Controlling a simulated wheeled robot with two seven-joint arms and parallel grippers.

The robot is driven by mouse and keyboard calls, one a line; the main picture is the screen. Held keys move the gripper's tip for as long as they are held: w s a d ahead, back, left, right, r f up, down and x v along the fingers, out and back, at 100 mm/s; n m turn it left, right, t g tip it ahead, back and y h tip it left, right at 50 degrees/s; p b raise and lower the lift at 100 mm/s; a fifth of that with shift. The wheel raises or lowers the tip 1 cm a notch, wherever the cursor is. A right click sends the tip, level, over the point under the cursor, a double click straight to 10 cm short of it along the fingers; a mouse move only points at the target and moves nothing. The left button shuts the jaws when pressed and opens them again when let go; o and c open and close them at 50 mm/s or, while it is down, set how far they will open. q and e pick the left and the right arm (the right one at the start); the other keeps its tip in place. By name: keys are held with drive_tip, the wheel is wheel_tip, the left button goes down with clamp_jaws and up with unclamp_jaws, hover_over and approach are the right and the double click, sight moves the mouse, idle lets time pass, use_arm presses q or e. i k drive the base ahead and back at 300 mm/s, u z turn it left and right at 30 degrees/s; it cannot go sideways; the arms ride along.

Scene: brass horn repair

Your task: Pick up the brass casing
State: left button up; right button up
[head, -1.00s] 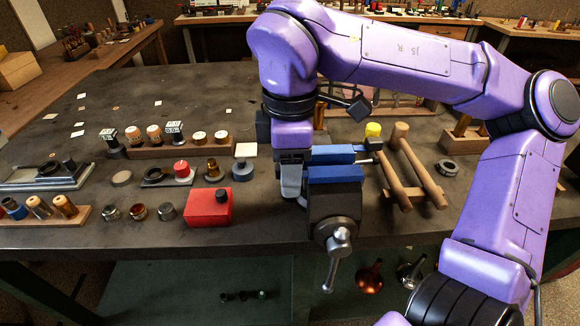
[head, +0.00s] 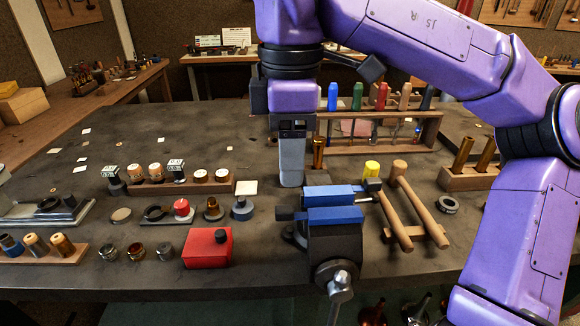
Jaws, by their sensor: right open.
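Several brass cylinders could be the brass casing. One upright brass tube (head: 319,151) stands behind the blue-jawed vise (head: 335,214), just right of my right gripper (head: 291,184). Two more brass tubes (head: 463,153) stand in a wooden block (head: 478,181) at the right. My right gripper points down, seen edge-on, just behind and left of the vise. Its jaws are open and I see nothing between them. The gripper hides part of the bench behind it. My left gripper is out of view.
The vise is a close obstacle. Two wooden mallets (head: 413,205) lie right of it. A red box (head: 207,249) and several small parts stand to the left. A rack of coloured-handled tools (head: 380,128) is at the back. The bench's left rear is mostly clear.

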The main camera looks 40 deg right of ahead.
sight(318, 153)
drive_tip(key=k, duration=1)
